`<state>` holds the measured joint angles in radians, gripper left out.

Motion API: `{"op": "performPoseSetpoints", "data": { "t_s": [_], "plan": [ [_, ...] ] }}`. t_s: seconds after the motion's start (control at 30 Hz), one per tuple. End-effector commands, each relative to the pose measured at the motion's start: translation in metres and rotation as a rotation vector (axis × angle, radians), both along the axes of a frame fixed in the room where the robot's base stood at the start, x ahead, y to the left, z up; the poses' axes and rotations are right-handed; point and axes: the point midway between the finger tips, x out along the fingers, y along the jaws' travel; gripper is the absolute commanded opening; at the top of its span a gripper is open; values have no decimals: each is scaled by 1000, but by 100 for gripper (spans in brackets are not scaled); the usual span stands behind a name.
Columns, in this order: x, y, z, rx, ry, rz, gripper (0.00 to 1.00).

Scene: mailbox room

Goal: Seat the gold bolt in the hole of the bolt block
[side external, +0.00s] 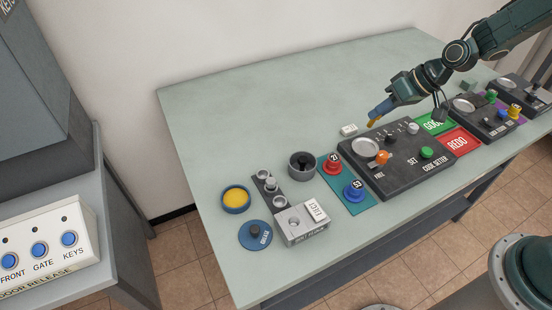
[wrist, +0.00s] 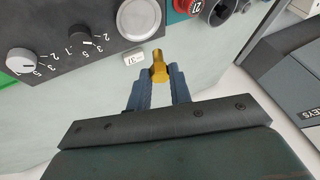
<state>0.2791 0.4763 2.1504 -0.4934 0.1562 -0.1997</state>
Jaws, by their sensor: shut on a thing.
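The gold bolt (side external: 372,121) is held in my gripper (side external: 378,111) above the table, behind the code setter panel. In the wrist view my gripper (wrist: 160,84) is shut on the bolt (wrist: 158,69), whose hex head sits between the blue fingers and whose shank points away from them. The bolt block (side external: 303,227) is a grey block near the table's front left edge, with a round hole in its top. My gripper is well behind and to the right of the block. The block is not recognizable in the wrist view.
The table's back left is clear.

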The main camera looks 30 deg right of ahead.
Motion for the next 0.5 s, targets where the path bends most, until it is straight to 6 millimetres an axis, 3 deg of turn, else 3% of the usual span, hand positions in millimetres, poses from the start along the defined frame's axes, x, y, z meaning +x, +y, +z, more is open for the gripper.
{"op": "performPoseSetpoints", "data": {
  "t_s": [0.27,0.5],
  "plan": [
    [0,2,0,-1,-1,4,0],
    [0,20,-1,-20,-3,61,0]
  ]
}}
